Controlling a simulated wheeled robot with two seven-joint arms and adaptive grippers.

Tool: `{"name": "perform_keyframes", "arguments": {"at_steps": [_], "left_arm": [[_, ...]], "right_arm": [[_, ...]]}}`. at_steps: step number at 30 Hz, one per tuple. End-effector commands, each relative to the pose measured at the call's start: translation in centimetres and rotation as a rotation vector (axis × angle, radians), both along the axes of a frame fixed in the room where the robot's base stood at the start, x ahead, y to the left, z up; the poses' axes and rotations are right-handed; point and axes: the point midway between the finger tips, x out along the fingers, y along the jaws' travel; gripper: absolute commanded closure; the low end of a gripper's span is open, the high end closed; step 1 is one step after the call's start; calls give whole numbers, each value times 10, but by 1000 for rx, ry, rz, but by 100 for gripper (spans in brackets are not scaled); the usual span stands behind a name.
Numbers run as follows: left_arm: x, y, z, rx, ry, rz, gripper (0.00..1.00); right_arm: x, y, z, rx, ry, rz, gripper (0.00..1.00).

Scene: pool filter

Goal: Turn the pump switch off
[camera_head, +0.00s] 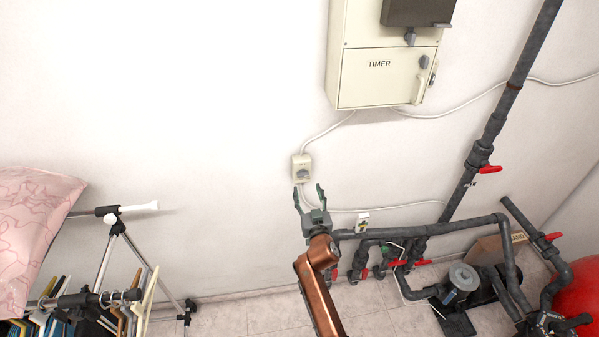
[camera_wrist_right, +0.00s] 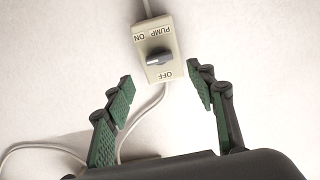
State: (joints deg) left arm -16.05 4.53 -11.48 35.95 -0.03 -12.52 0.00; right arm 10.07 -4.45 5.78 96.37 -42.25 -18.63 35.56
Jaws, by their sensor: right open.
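The pump switch (camera_head: 301,168) is a small cream box on the white wall, below the timer box. My right gripper (camera_head: 310,193) is open just below the switch in the head view. In the wrist view its fingers (camera_wrist_right: 160,79) are spread on either side of the box's "OFF" end, and nothing is between the pads. My left gripper is not in view.
The timer box (camera_head: 375,78) hangs above the switch. Grey pipes (camera_head: 430,229) with red valve handles run along the wall at lower right. A clothes rack (camera_head: 112,232) with a pink cushion (camera_head: 38,225) stands at left. Bare wall lies left of the switch.

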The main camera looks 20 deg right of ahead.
Motion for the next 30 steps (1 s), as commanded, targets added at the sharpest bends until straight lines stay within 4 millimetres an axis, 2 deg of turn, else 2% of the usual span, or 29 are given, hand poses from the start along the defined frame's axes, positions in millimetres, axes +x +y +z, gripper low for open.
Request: {"name": "perform_keyframes", "arguments": {"at_steps": [12,17,24,27,30], "left_arm": [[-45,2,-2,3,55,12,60],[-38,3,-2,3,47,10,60],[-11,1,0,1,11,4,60],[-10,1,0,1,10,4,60],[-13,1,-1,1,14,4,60]], "right_arm": [[58,-14,1,-1,-1,1,49],[70,-18,0,-2,0,0,49],[73,-20,0,-1,0,0,49],[73,-19,0,-1,0,0,50],[73,-19,0,-1,0,0,57]]}}
